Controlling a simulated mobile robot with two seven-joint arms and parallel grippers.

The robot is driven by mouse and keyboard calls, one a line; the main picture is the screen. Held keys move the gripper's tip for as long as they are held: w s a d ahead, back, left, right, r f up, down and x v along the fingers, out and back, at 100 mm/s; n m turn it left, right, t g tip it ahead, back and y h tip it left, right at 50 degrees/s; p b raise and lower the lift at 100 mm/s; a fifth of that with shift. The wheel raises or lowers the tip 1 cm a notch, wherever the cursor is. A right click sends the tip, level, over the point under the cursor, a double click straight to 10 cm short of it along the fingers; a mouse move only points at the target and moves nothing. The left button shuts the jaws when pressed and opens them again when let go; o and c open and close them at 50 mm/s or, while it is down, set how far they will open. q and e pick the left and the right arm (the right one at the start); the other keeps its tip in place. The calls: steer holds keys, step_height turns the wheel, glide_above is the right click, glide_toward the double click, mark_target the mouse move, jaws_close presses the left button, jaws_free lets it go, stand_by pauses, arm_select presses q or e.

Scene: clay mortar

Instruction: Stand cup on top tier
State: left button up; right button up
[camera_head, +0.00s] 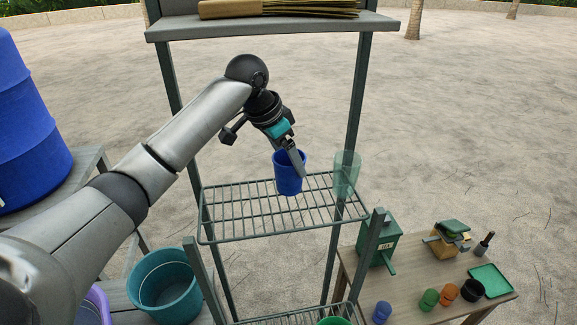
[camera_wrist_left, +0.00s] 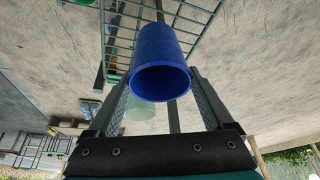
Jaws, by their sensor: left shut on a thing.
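A blue cup (camera_head: 288,176) is held at the wire tier (camera_head: 262,238) of the grey rack in the head view. My left gripper (camera_head: 294,150) is shut on it, with a finger at the cup's rim. The cup looks upright; whether its base touches the wires I cannot tell. In the left wrist view the blue cup (camera_wrist_left: 160,62) sits between the two fingers (camera_wrist_left: 165,98), its round mouth towards the camera. A translucent green cup (camera_head: 346,172) stands at the tier's right back corner. My right gripper is not in view.
A solid shelf (camera_head: 270,27) above holds a straw brush (camera_head: 280,8). Rack posts flank the tier. A wooden table (camera_head: 420,305) at right carries a green box (camera_head: 380,243), small cups and a green tray (camera_head: 490,281). A teal bucket (camera_head: 165,285) stands lower left. The tier's left half is clear.

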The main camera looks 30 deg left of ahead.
arm_select(q)
steer(key=shift+f+p, duration=0.35)
steer(key=shift+f, duration=1.4)
steer(key=o, duration=1.1)
steer(key=shift+f, duration=0.1)
steer(key=shift+a+r, duration=0.1)
steer(key=shift+r, duration=0.35)
steer(key=v, duration=0.2)
steer(key=b+v, duration=0.1)
steer(key=v, duration=0.1)
steer(key=shift+s+a+r, duration=0.15)
steer(key=shift+s+a, duration=0.1)
steer(key=shift+s, duration=0.1)
steer(key=shift+s+a+b, duration=0.55)
steer(key=shift+s+a, duration=0.3)
steer(key=shift+s, duration=0.85)
steer(key=shift+s+a+b, duration=0.5)
steer(key=shift+s+a, duration=0.35)
steer(key=shift+s, duration=0.85)
steer(key=shift+s+a+b, duration=0.55)
steer(key=shift+s+a, duration=0.35)
steer(key=shift+s, duration=0.8)
